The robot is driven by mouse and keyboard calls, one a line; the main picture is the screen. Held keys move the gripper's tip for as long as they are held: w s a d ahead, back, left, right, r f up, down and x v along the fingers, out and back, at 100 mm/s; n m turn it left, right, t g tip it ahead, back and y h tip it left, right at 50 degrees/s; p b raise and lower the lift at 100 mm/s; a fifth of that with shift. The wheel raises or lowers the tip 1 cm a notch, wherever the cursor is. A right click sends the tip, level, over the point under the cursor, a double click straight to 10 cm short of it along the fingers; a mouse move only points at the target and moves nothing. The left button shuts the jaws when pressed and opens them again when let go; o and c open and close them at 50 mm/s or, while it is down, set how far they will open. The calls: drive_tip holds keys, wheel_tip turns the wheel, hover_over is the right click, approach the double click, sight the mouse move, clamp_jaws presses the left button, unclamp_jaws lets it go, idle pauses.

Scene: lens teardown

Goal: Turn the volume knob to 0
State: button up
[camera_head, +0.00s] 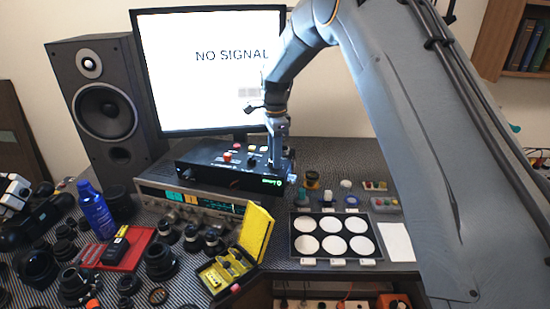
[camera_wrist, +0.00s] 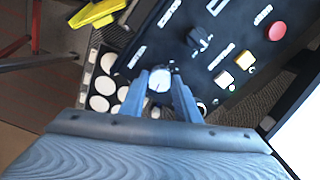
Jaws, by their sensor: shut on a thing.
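A black control box (camera_head: 215,176) lies on top of a silver receiver in front of the monitor. My gripper (camera_head: 276,162) points down at the box's right end. In the wrist view my gripper's two fingers (camera_wrist: 165,98) are shut on a round knob with a pale top (camera_wrist: 160,77) near the box's edge. A second, black knob (camera_wrist: 199,39) stands on the same panel, clear of the fingers. The printed labels are too small to read, so the knob's setting cannot be told. The held knob is hidden by my gripper in the head view.
The box also has a red button (camera_wrist: 277,31) and pale yellow buttons (camera_wrist: 224,79). A black tray with white discs (camera_head: 293,240) lies in front on the right. A yellow open case (camera_head: 257,232), a blue bottle (camera_head: 95,212) and several lens parts crowd the left.

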drive_tip(key=n+b, duration=0.1)
drive_tip(key=n, duration=0.3)
drive_tip(key=shift+w+n, duration=0.1)
drive_tip(key=shift+n, duration=0.3)
drive_tip(key=n, duration=0.3)
drive_tip(key=shift+n+b, duration=0.3)
drive_tip(key=shift+b, duration=0.1)
drive_tip(key=n, duration=0.4)
drive_tip(key=shift+a+b, duration=0.1)
drive_tip(key=shift+b, duration=0.3)
drive_tip(key=n, duration=0.4)
drive_tip(key=n+b, duration=0.1)
drive_tip(key=n, duration=0.3)
drive_tip(key=shift+r+n, duration=0.1)
drive_tip(key=shift+n, duration=0.2)
drive_tip(key=n, duration=0.3)
drive_tip(key=shift+n, duration=0.3)
drive_tip(key=n, duration=0.4)
drive_tip(key=shift+a+b, duration=0.1)
drive_tip(key=shift+b, duration=0.25)
drive_tip(key=shift+n, duration=2.1)
